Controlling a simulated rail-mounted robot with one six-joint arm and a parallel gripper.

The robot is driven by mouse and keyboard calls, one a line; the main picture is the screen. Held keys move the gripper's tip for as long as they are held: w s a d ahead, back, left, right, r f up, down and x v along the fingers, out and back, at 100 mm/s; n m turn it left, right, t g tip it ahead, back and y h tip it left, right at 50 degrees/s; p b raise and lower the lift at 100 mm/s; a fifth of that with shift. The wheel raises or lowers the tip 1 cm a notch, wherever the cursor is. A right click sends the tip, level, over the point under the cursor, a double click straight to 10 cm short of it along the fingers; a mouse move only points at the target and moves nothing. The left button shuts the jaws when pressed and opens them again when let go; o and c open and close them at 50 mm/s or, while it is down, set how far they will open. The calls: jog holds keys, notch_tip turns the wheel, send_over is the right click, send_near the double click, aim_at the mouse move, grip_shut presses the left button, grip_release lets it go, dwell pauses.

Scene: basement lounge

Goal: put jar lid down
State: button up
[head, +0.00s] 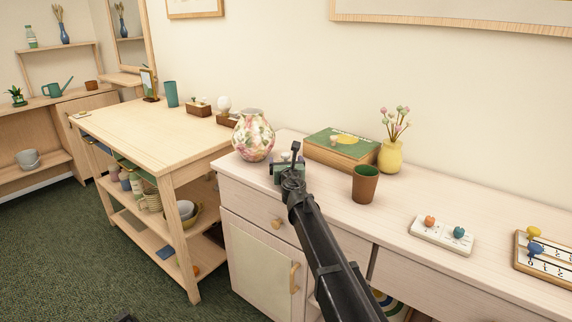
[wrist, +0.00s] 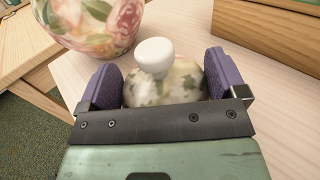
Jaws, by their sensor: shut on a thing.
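The jar lid (wrist: 172,88) is dome-shaped, with a pale floral pattern and a round white knob (wrist: 155,54). In the wrist view it sits between the two purple finger pads of my gripper (wrist: 165,85), which is shut on it. My gripper (head: 284,162) is low over the left end of the pale cabinet top in the head view and largely hides the lid there. I cannot tell whether the lid touches the surface. The round floral jar (head: 253,137) stands just left of my gripper, and shows at upper left in the wrist view (wrist: 95,20).
A green-topped wooden box (head: 340,148) is behind my gripper. A brown cup (head: 364,185) and a yellow vase (head: 391,156) stand to the right. The pale cabinet top (head: 330,207) has bare room before the cup. A lower wooden table (head: 140,130) adjoins at left.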

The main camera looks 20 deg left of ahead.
jog(key=o, duration=0.8)
jog(key=shift+r+p, duration=0.35)
jog(key=shift+p, duration=0.15)
jog(key=shift+r+p, duration=0.6)
jog(key=v, duration=0.8)
jog(key=f+v, duration=0.1)
jog(key=v, duration=0.3)
jog(key=shift+d+b, duration=0.1)
jog(key=shift+b, duration=0.3)
